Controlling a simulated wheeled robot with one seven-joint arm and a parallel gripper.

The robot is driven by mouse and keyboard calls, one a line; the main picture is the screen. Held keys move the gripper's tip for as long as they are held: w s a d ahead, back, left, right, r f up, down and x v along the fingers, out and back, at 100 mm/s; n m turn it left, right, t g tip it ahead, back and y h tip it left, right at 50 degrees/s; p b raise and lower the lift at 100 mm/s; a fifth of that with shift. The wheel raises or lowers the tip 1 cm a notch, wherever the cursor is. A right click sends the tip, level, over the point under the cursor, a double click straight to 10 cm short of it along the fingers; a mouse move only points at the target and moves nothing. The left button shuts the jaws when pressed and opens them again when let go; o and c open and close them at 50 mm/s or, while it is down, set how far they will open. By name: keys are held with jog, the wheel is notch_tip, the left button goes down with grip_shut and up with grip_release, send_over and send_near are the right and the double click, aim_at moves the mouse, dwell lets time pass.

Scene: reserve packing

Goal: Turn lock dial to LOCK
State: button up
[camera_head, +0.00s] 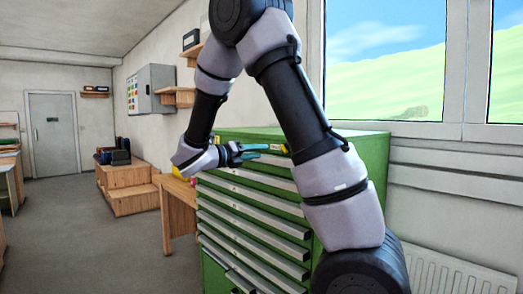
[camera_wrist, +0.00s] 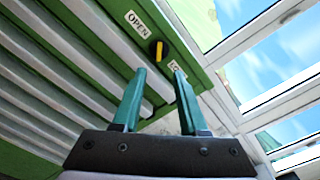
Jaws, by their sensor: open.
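The lock dial (camera_wrist: 158,50) is a round black knob with a yellow bar, on the top front strip of the green drawer cabinet (camera_head: 262,133). In the wrist view, an OPEN label (camera_wrist: 137,24) sits to its upper left and a LOCK label (camera_wrist: 175,68) to its lower right, partly hidden by a finger. The yellow bar stands nearly upright in the picture; I cannot tell which label it points to. My gripper (camera_wrist: 161,74) is open with teal fingers, empty, its tips just below the dial. In the head view, my gripper (camera_head: 278,152) is at the cabinet's upper front.
Several drawers with pale handle strips (camera_head: 255,215) fill the cabinet front. A wooden table (camera_head: 177,205) stands to its left, with wooden steps (camera_head: 128,188) farther back. Windows (camera_head: 385,60) are behind on the right. The floor (camera_head: 85,225) at left is clear.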

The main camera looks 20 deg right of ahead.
jog(key=x, duration=1)
jog(key=shift+w+d, duration=0.2)
jog(key=shift+w, duration=0.05)
jog(key=shift+r, duration=0.1)
grip_shut()
